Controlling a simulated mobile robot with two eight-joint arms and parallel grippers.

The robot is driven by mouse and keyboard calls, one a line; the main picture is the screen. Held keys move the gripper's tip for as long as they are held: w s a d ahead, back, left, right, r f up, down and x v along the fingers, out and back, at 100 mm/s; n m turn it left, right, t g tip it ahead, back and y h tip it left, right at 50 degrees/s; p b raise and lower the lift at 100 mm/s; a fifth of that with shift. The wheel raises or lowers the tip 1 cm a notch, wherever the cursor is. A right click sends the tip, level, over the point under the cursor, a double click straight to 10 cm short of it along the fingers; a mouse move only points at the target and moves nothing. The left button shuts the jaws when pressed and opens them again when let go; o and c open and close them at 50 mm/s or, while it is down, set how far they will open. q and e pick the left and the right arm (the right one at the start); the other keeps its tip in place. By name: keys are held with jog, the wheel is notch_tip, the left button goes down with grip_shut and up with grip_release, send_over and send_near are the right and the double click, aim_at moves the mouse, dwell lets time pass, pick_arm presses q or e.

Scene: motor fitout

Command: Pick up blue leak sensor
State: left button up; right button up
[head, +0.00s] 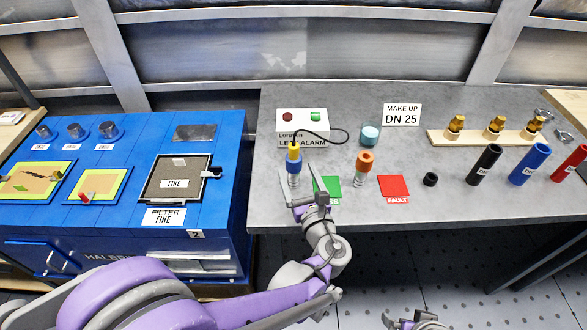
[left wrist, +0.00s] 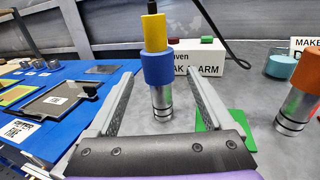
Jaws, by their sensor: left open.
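The blue leak sensor (head: 294,167) stands upright on the grey bench. It has a blue collar (left wrist: 157,69), a yellow top (left wrist: 153,32) with a black cable, and a steel lower body. My left gripper (head: 296,172) is open, with one finger on each side of the sensor. In the left wrist view (left wrist: 166,62) the sensor shows between the two fingers, with gaps visible on both sides. My right gripper (head: 412,320) shows only partly at the bottom edge; its jaws cannot be made out.
An orange-topped sensor (head: 364,166) stands to the right. Green (head: 328,187) and red (head: 394,188) mats lie near the front. The white leak alarm box (head: 302,122) is behind, joined by the cable. A teal-topped piece (head: 370,135) and dark cylinder (head: 430,179) stand farther right.

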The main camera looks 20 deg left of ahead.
pick_arm(q)
jog(key=shift+x, duration=3.1)
grip_shut()
